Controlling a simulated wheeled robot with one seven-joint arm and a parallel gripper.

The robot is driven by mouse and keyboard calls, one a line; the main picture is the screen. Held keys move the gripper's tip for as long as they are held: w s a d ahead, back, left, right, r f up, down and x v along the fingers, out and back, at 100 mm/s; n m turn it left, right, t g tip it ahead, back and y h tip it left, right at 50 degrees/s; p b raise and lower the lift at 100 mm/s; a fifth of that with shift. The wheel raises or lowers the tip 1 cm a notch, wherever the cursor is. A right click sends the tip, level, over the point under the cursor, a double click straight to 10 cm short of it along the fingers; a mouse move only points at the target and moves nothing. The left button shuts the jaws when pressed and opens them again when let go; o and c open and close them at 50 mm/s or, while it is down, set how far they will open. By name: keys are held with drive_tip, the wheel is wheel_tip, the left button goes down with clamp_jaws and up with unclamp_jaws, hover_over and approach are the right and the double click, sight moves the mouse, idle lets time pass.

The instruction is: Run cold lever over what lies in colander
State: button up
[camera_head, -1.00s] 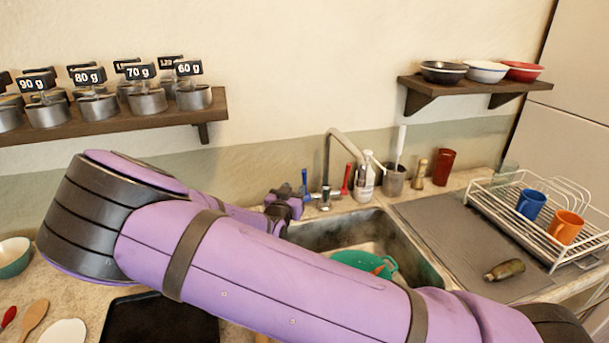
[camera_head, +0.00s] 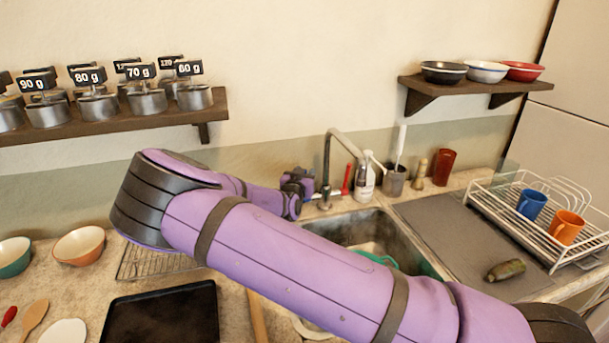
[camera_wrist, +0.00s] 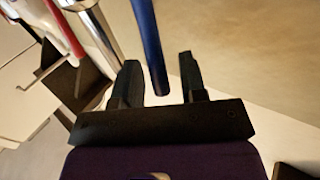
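The blue lever (camera_wrist: 147,40), the cold one by its color, shows in the wrist view with its end between the two fingers of my gripper (camera_wrist: 158,65). The fingers are apart, with gaps on both sides of the lever. The red lever (camera_head: 346,179) stands to the tap's right. The green colander (camera_head: 376,257) sits in the sink (camera_head: 345,227); my arm covers most of it, and its contents are hidden.
A soap bottle (camera_head: 366,182) and a grey utensil cup (camera_head: 394,181) stand right of the tap. The dish rack (camera_head: 535,225) with mugs is farther right. A wall shelf with weights (camera_head: 120,116) is at left. A black tray (camera_head: 160,318) lies left of the sink.

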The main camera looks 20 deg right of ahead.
clamp_jaws()
drive_tip(key=shift+s, duration=0.15)
drive_tip(key=shift+s+f+m+t+h, duration=0.25)
drive_tip(key=shift+s+m+t+h, duration=0.2)
drive_tip(key=shift+s+m+h, duration=0.2)
drive_tip(key=shift+s+f+m+t+h, duration=0.3)
drive_tip(key=shift+s+m+t+h, duration=0.25)
drive_tip(key=shift+s, duration=0.15)
drive_tip(key=shift+s+f+m+t+h, duration=0.25)
drive_tip(key=shift+s+m+t+h, duration=0.2)
drive_tip(key=shift+s+m, duration=0.2)
unclamp_jaws()
